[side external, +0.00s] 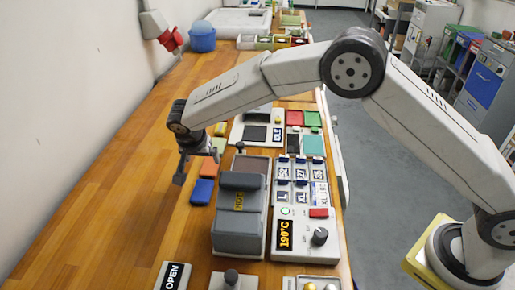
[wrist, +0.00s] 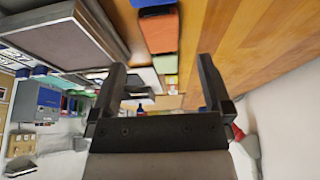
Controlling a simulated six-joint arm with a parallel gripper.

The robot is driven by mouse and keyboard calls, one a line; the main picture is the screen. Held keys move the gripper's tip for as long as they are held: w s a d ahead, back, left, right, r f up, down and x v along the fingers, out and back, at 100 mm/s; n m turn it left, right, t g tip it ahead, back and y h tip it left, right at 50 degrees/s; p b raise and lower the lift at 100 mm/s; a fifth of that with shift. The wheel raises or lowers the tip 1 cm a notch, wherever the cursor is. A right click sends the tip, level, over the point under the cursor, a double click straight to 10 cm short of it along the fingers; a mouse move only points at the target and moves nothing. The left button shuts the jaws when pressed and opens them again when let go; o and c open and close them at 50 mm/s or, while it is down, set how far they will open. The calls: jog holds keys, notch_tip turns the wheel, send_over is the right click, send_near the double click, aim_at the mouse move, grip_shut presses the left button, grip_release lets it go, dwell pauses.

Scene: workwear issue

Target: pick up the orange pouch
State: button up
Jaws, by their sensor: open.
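The orange pouch (side external: 209,168) lies on the wooden table in the side view, partly behind my gripper. It shows at the top of the wrist view (wrist: 160,32), upside down from the side view's order. My gripper (side external: 197,165) is open and empty, held above the table close to the orange pouch. In the wrist view the two dark fingers of my gripper (wrist: 162,70) stand wide apart with nothing between them. The exact height over the pouch is hard to judge.
A blue pouch (side external: 202,191) lies just nearer than the orange one, and a green pouch (side external: 219,144) just beyond. A grey press (side external: 240,215) stands to the right with a control box (side external: 298,235). The table (side external: 120,170) to the left is clear, up to the wall.

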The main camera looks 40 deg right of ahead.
aim_at(208, 170)
jog(key=shift+x, duration=1.3)
jog(key=shift+x, duration=2.55)
jog(key=shift+s, duration=0.1)
jog(key=c, duration=1.2)
jog(key=shift+o, duration=0.2)
jog(key=shift+r, duration=0.1)
